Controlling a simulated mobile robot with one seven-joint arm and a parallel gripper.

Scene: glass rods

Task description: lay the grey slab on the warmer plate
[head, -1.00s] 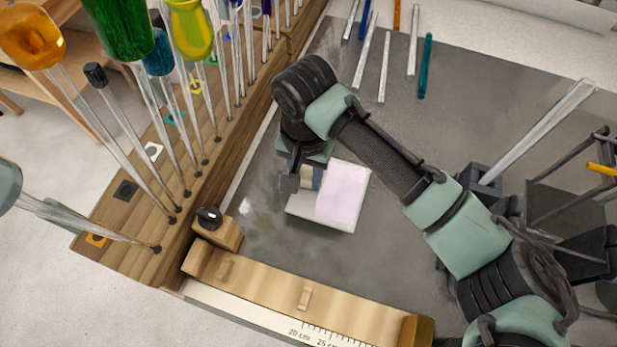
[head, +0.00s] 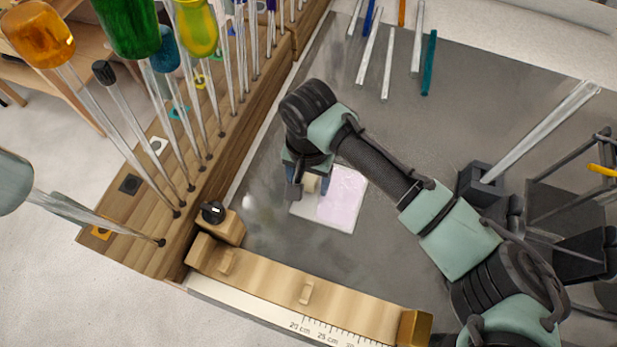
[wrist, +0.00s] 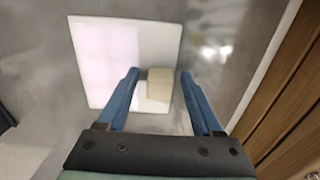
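A pale, flat square plate (head: 345,195) lies on the grey bench. Most of it looks pinkish, with a whiter strip on its left and near side. It also shows in the wrist view (wrist: 105,60). I cannot tell a separate grey slab from it. A small cream block (wrist: 160,85) sits at its edge, partly hidden in the head view (head: 311,183). My gripper (wrist: 160,72) is open, with one blue finger on each side of the block and a gap at both. In the head view, my gripper (head: 309,188) is low over the plate's left part.
A wooden rack (head: 150,210) with upright glass rods stands along the left. A wooden rail with a ruler (head: 300,290) borders the near side. Several loose rods (head: 388,60) lie at the back. A dark holder (head: 480,180) with a slanted rod stands right.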

